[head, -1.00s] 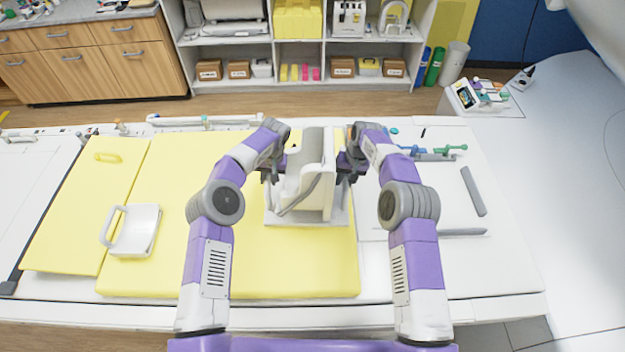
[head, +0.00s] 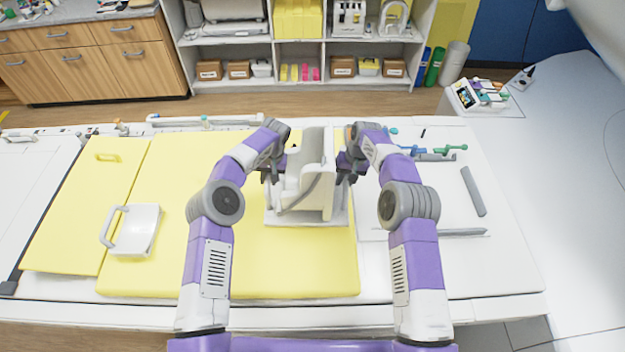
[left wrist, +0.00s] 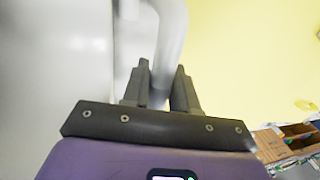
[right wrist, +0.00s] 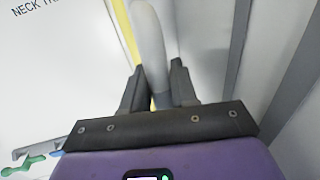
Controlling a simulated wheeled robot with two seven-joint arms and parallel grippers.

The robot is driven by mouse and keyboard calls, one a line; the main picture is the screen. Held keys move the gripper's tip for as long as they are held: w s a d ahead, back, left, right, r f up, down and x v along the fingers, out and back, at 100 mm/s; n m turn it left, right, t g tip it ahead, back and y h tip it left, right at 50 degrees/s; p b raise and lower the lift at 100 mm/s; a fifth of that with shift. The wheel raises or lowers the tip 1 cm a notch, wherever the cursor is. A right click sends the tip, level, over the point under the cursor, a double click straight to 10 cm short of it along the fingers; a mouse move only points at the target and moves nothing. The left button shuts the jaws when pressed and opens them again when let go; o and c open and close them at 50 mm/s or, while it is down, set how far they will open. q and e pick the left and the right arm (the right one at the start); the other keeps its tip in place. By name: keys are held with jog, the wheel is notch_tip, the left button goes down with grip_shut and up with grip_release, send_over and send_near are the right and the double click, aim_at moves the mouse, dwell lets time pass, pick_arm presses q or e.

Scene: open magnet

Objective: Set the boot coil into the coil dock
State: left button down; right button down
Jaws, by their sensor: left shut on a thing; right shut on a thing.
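The boot coil (head: 313,150) is a cream-white, boot-shaped shell with a grey strap or cable across its front. It stands upright between my two grippers in the head view. A pale flat tray-like base, which looks like the coil dock (head: 341,218), lies beneath it on the table. I cannot tell whether the coil touches it. My left gripper (head: 271,174) is shut on a pale side handle of the coil, seen in the left wrist view (left wrist: 160,92). My right gripper (head: 347,173) is shut on the opposite handle, seen in the right wrist view (right wrist: 158,92).
A yellow mat (head: 190,270) covers the table's left and middle. Grey bars (head: 473,190) and blue and green parts (head: 450,149) lie at right. A curved white machine housing (head: 570,200) stands further right.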

dwell(0.4)
pick_arm(q)
jog(key=shift+w+r, duration=0.15)
jog(key=shift+r, duration=0.05)
pick_arm(e)
jog(key=shift+w+r, duration=0.2)
jog(key=shift+r, duration=0.05)
pick_arm(q)
jog(key=shift+r, duration=0.1)
pick_arm(e)
jog(key=shift+r, duration=0.1)
